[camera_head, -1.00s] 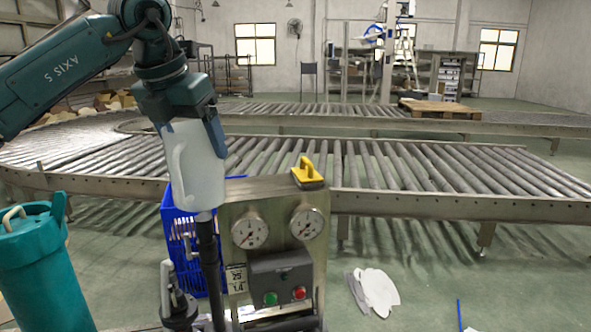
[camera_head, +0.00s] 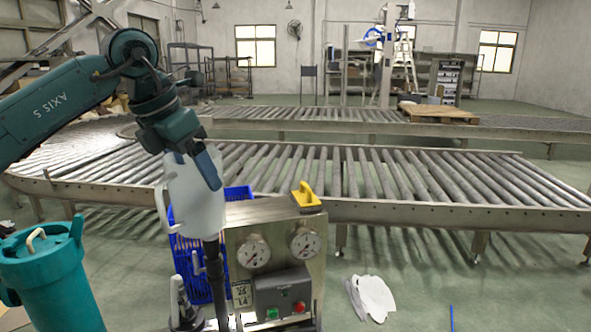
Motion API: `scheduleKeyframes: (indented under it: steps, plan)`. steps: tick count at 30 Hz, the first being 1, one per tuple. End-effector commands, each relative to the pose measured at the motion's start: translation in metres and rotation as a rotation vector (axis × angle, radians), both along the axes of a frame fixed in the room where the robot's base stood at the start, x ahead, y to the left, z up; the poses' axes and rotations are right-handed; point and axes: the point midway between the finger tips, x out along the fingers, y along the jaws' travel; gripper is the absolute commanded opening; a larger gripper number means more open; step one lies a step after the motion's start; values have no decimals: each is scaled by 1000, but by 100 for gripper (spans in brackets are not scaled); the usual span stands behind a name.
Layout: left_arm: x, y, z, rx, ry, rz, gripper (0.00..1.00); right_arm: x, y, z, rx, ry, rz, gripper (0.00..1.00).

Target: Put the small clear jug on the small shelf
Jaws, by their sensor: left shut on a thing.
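The clear jug (camera_head: 196,206) looks whitish and cloudy and hangs roughly upright, with its handle on the left. My left gripper (camera_head: 193,164) comes down from above and is shut on the jug near its top. The jug is in front of a blue crate (camera_head: 239,194) and left of a metal gauge cabinet (camera_head: 268,213). A dark upright pole (camera_head: 215,275) appears just under it; I cannot tell whether they touch. I cannot clearly pick out which surface is the small shelf. My right gripper is not in view.
A yellow-handled tool (camera_head: 306,196) lies on the cabinet's top right corner. A teal canister (camera_head: 45,275) stands at lower left. A roller conveyor (camera_head: 400,206) runs behind. A white flat patch (camera_head: 373,297) lies on the floor at right.

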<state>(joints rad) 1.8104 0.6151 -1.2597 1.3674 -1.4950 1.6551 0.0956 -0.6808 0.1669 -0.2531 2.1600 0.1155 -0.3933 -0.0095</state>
Motion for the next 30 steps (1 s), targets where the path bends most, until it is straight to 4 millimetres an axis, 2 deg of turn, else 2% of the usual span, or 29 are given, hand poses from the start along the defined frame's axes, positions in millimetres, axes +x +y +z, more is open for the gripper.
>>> scheduleKeyframes:
  steps: [8,14,20,24,30]
  plan:
    - [-18,6,-71,-5,8,-524,43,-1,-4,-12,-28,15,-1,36]
    - [-40,9,-122,-7,6,-962,43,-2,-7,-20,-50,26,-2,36]
    - [-71,14,-174,-6,7,-1434,43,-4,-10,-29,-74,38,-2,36]
    - [-99,19,-210,-7,7,-1781,43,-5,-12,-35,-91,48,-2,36]
    - [-140,25,-251,-6,3,-2207,43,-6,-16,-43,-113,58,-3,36]
